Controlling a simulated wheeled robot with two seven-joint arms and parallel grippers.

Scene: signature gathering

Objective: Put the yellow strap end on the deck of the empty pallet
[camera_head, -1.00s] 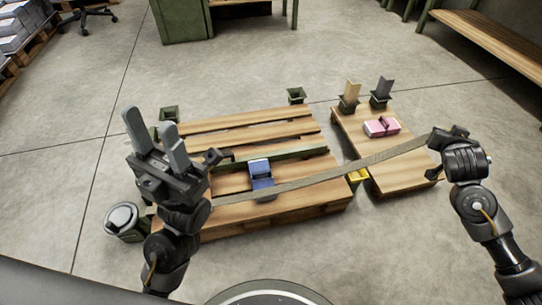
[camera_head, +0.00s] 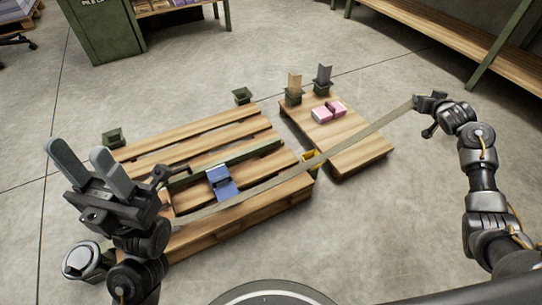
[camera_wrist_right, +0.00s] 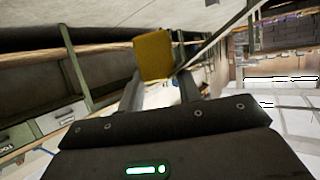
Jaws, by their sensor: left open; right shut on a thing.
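My right gripper (camera_head: 424,101) is shut on the yellow strap end, a flat yellow piece (camera_wrist_right: 154,56) between its fingers in the right wrist view. From it a long olive strap (camera_head: 360,138) runs taut, down and left across the slatted pallet (camera_head: 192,127), towards my left gripper. My left gripper (camera_head: 84,160) is open and empty, above the pallet's left side. The strap's far end is hidden near my left arm.
Floor beyond is open.

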